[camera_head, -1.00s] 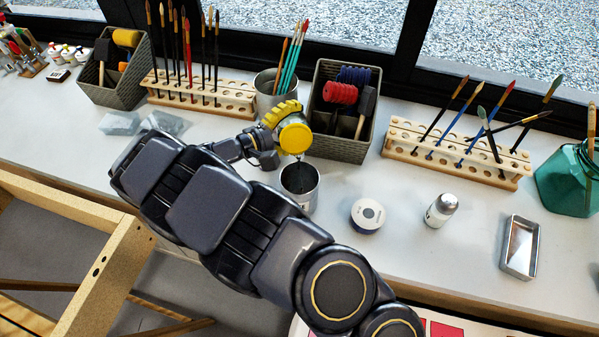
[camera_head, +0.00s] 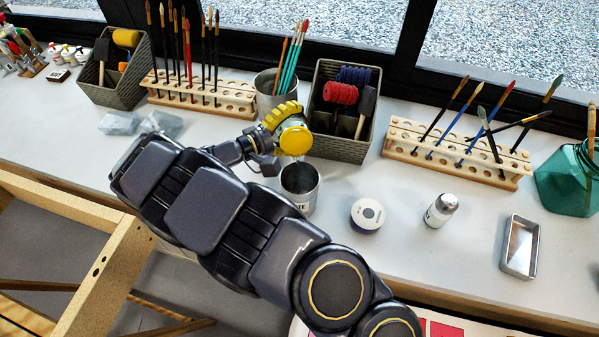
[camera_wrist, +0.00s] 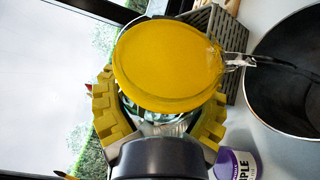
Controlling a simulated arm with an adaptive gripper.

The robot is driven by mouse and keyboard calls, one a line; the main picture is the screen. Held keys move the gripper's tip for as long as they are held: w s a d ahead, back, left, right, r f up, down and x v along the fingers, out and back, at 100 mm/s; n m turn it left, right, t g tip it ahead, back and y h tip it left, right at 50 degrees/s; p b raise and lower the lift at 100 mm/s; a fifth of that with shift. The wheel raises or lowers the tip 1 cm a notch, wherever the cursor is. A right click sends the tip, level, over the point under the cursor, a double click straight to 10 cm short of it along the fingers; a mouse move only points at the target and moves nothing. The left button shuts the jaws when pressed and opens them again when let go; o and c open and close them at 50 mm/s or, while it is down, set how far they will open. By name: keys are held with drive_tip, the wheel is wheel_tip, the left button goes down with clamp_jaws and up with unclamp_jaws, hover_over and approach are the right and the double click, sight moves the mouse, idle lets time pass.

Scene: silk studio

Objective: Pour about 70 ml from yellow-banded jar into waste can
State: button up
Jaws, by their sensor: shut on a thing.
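My gripper (camera_wrist: 160,125), with yellow ribbed fingers, is shut around the yellow-banded jar (camera_head: 295,139). The jar is tilted above the waste can (camera_head: 300,204), a grey metal cylinder with partly visible lettering. In the wrist view a broad yellow round face of the jar (camera_wrist: 168,64) fills the middle. A clear, glassy trickle shows at its right edge, towards the can's dark open mouth (camera_wrist: 290,85). In the head view a faint pale streak shows between jar and can. The jar is apart from the can. The liquid level inside the can is not readable.
A grey tool bin (camera_head: 327,140) stands close behind the jar, and a metal cup of brushes (camera_head: 268,98) behind it to the left. A round white-topped pot (camera_head: 368,214), a small white bottle (camera_head: 441,209) and a metal tray (camera_head: 519,250) stand right of the can.

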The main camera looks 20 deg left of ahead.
drive_tip(key=shift+s+d+r+m, duration=0.1)
drive_tip(key=shift+s+r+m, duration=0.15)
drive_tip(key=shift+r, duration=0.35)
drive_tip(key=shift+w+r+m+t, duration=0.15)
drive_tip(key=shift+r+m+t, duration=0.15)
drive_tip(key=shift+r+m, duration=0.2)
idle(0.3)
drive_tip(key=shift+w+a+f+n, duration=0.15)
drive_tip(key=shift+w+f+n, duration=0.15)
drive_tip(key=shift+f, duration=0.25)
drive_tip(key=shift+w+a+f+n, duration=0.15)
drive_tip(key=shift+f+n, duration=0.2)
drive_tip(key=shift+f, duration=0.15)
drive_tip(key=shift+w+f+n, duration=0.1)
drive_tip(key=shift+w+n, duration=0.1)
drive_tip(key=shift+n, duration=0.1)
drive_tip(key=shift+r+n+g, duration=0.55)
drive_tip(key=shift+n+g, duration=0.15)
drive_tip(key=shift+n, duration=0.3)
drive_tip(key=shift+s+d+r+n+g+y, duration=0.1)
drive_tip(key=shift+s+r+n+g+y, duration=0.15)
drive_tip(key=shift+n, duration=0.3)
drive_tip(key=shift+r+n+g+y, duration=0.15)
drive_tip(key=shift+n+g, duration=0.2)
drive_tip(key=shift+n, duration=0.2)
